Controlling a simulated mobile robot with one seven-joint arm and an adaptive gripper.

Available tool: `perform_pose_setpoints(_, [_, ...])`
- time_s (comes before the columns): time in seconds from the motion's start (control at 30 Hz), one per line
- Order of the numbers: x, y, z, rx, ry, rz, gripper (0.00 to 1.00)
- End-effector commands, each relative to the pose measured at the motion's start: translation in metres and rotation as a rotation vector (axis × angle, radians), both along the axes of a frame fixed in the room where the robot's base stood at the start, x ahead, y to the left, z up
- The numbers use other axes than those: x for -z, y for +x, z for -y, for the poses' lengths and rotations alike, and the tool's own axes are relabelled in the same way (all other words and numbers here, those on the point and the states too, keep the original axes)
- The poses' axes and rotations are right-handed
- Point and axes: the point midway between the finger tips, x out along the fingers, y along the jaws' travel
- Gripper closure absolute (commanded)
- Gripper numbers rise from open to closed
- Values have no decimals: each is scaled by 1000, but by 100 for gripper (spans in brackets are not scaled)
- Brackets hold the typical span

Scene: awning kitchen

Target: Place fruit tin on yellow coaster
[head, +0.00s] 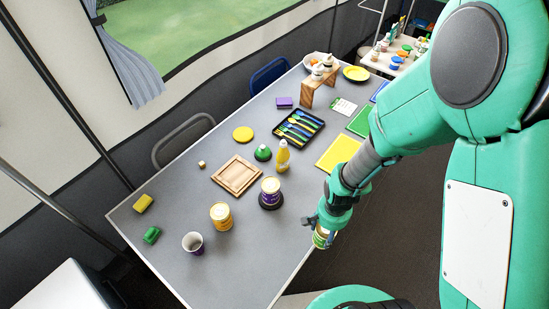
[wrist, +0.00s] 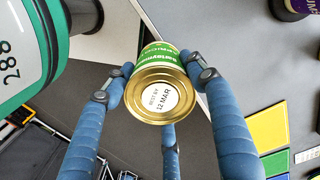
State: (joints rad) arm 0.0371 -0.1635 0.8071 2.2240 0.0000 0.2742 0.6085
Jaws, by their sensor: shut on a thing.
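My gripper (head: 322,224) is shut on a green-labelled tin (head: 320,240) near the table's near right edge. In the wrist view my gripper (wrist: 160,84) has its blue fingers around the tin (wrist: 163,96). A flat round yellow coaster (head: 243,134) lies bare towards the table's far left side, well away from my gripper.
Chairs stand along the far side.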

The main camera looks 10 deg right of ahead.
Motion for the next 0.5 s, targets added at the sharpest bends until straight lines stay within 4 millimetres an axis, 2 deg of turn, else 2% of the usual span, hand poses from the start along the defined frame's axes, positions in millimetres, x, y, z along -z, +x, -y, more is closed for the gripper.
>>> perform_pose_setpoints(0.17, [-9,2,0,0,0,4,88])
perform_pose_setpoints(0.5, [-45,2,0,0,0,5,88])
